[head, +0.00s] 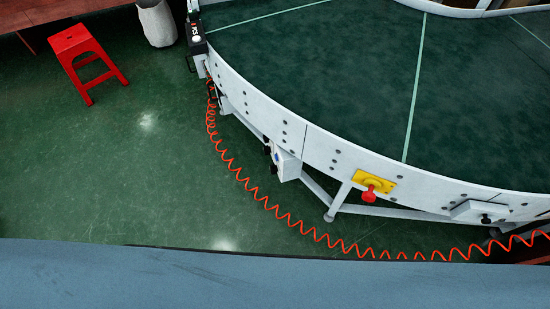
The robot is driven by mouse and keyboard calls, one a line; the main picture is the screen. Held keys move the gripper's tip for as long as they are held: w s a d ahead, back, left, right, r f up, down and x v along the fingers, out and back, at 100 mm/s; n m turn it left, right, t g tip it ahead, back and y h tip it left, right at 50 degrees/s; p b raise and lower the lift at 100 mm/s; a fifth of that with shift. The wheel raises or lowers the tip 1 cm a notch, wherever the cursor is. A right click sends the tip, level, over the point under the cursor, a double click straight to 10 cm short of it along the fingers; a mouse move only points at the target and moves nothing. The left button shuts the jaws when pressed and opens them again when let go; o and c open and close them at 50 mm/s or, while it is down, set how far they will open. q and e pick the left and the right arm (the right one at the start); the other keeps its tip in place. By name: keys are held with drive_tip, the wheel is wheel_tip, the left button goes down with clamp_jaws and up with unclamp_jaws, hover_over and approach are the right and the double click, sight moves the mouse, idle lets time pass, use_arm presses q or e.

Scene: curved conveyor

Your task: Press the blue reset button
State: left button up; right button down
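A small blue patch (277,155) shows on a white control box (287,165) under the outer side of the curved conveyor (330,150). It may be the blue reset button, but it is too small to make out clearly. Black knobs (268,150) stick out from the left side of that box. A red mushroom-shaped button (369,195) sits on a yellow plate (374,181) farther right on the conveyor's side. Neither of my grippers is in view.
An orange coiled cable (262,203) hangs in front of the conveyor. A blue-grey surface (200,280) fills the bottom. A red stool (82,55) and a whitish bin (157,22) stand on the open green floor (120,170) at the left.

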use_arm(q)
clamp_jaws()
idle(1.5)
